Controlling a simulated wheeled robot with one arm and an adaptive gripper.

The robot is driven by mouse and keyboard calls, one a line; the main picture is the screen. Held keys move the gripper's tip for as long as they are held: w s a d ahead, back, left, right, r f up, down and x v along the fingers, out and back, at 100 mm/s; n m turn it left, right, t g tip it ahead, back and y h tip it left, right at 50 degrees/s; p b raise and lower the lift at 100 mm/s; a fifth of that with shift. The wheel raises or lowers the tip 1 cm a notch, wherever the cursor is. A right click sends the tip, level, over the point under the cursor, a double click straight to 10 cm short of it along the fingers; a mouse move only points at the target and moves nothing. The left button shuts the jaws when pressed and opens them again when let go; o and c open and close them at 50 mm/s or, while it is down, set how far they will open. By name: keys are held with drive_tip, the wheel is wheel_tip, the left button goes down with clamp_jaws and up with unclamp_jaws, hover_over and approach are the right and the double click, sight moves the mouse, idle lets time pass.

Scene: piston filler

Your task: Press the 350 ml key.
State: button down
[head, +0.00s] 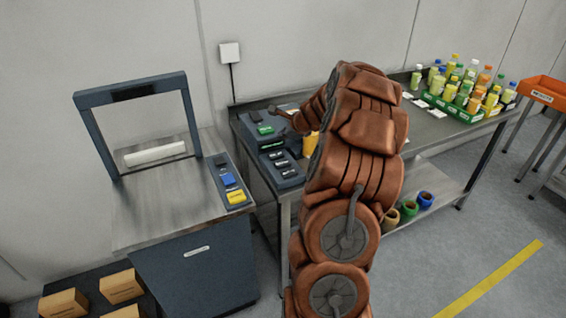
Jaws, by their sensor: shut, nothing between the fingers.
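The piston filler (244,126) is a dark unit at the left end of the long steel table. A sloped keypad (289,182) on its front carries several black keys (281,163) below a green-lit display (271,145). The key labels are too small to read, so I cannot tell which is the 350 ml key. My gripper (274,110) is shut and empty, above the back of the unit and beyond the keys in the picture. My arm hides part of the unit's right side, and the fingertips are very small here.
A press-like machine (90,140) with a dark frame stands left, with a blue and yellow button panel (237,197). Floor at the right front is clear.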

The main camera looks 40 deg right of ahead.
drive_tip(key=shift+f, duration=0.1)
drive_tip(key=b, duration=0.7)
hover_over(283, 164)
wheel_tip(283, 164, down, 7)
drive_tip(key=shift+r, duration=0.15)
drive_tip(key=shift+f+b, duration=0.3)
drive_tip(key=shift+f, duration=0.65)
drive_tip(key=shift+f, duration=0.2)
idle(0.4)
drive_tip(key=shift+f, duration=0.2)
drive_tip(key=shift+f, duration=0.5)
idle(1.1)
drive_tip(key=shift+r, duration=0.1)
drive_tip(key=shift+r+p, duration=0.8)
drive_tip(key=shift+p, duration=0.05)
